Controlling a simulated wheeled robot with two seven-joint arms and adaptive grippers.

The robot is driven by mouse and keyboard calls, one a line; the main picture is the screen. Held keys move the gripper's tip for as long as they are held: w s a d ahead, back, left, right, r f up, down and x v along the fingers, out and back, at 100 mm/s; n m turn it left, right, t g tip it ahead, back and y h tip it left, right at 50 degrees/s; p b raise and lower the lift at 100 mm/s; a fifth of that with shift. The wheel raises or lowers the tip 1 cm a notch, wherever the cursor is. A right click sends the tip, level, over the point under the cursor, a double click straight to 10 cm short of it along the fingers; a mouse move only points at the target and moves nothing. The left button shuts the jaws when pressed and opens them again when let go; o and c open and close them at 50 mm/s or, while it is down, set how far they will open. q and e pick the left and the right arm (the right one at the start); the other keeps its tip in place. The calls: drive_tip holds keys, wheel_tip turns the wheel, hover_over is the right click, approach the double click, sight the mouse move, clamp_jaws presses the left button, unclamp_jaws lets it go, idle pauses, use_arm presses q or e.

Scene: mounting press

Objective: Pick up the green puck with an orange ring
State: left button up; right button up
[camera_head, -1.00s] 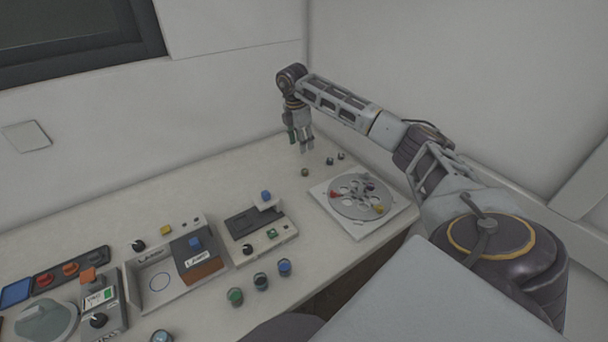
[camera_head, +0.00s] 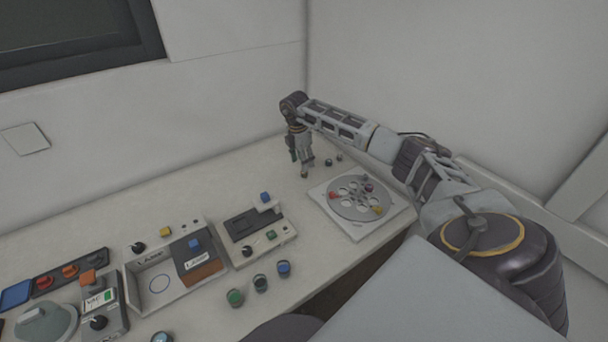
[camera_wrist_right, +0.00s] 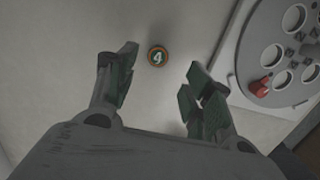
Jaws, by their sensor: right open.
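The green puck (camera_wrist_right: 157,56) has an orange ring and a white number 4 on its top. In the right wrist view it lies on the pale bench just beyond and between my right gripper's fingertips. My right gripper (camera_wrist_right: 160,72) is open, with green pads apart and nothing held. In the head view the right gripper (camera_head: 304,170) points down low over the bench and largely hides the puck. My left gripper is not in view.
A plate with a round holed disc (camera_head: 358,197) and coloured knobs stands right of the gripper. Two small dark pucks (camera_head: 328,162) (camera_head: 340,157) lie close by. Devices with switches (camera_head: 255,228) and several cups (camera_head: 260,283) are toward the left front. A wall stands behind.

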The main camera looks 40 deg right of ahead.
sight(304, 174)
drive_tip(key=shift+f, duration=0.35)
drive_tip(key=shift+w+d+f+p, duration=0.1)
drive_tip(key=shift+d+f+p, duration=0.15)
drive_tip(key=shift+f, duration=1.05)
drive_tip(key=shift+w+d+f+p, duration=0.1)
drive_tip(key=shift+d+f, duration=0.1)
drive_tip(key=shift+f, duration=1.05)
drive_tip(key=c, duration=1)
